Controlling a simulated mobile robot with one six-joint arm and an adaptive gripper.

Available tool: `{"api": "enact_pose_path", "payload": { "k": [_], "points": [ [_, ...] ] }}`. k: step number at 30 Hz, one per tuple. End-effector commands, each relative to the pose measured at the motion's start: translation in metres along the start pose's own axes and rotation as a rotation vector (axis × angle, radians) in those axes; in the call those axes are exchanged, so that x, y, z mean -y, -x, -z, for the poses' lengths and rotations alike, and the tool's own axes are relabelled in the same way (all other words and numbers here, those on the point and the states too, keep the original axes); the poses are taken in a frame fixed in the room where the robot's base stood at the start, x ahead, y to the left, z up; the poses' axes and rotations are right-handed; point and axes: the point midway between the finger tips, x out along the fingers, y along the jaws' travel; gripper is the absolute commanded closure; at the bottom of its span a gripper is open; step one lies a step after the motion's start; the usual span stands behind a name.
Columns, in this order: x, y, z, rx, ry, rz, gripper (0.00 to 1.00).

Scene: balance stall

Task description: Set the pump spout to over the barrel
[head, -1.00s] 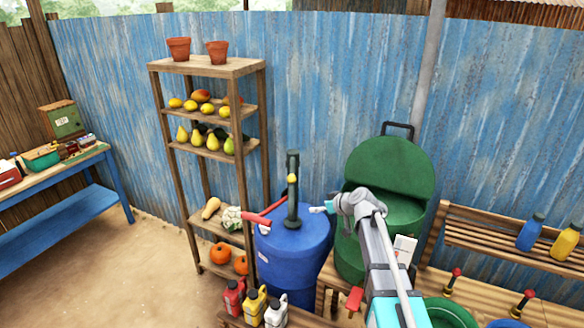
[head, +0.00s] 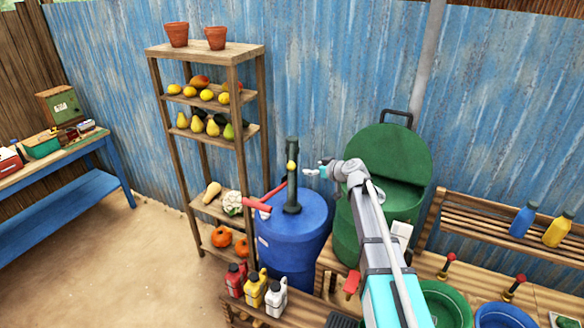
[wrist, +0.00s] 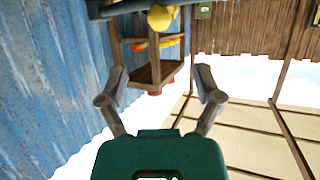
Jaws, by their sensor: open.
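The dark green pump (head: 292,180) stands upright on the blue barrel (head: 290,238). A yellow knob (head: 292,167) sits on its upper part. A red spout-like arm (head: 262,202) reaches from the pump's lower part toward the left, its end near the barrel's left rim. I cannot tell spout from handle for sure. My gripper (head: 318,170) is just right of the pump, at about the knob's height. In the wrist view, my gripper (wrist: 160,78) is open and empty. The yellow knob (wrist: 161,18) shows ahead of the gap, apart from the fingers, beside a dark pump part (wrist: 128,8).
A green bin (head: 350,220) stands right of the barrel. A wooden shelf (head: 205,58) with fruit and pots stands to the left. Red, yellow and white jugs (head: 254,290) stand in front. A slatted bench (head: 480,230) is at right. Floor at left is clear.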

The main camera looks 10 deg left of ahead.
Motion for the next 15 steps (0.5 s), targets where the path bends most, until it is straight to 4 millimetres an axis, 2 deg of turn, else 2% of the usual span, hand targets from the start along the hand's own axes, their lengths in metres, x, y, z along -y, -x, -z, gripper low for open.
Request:
{"api": "enact_pose_path", "payload": {
  "k": [15],
  "points": [
    [0.0,-0.072,-0.002,0.0,0.001,0.002,0.16]
  ]
}}
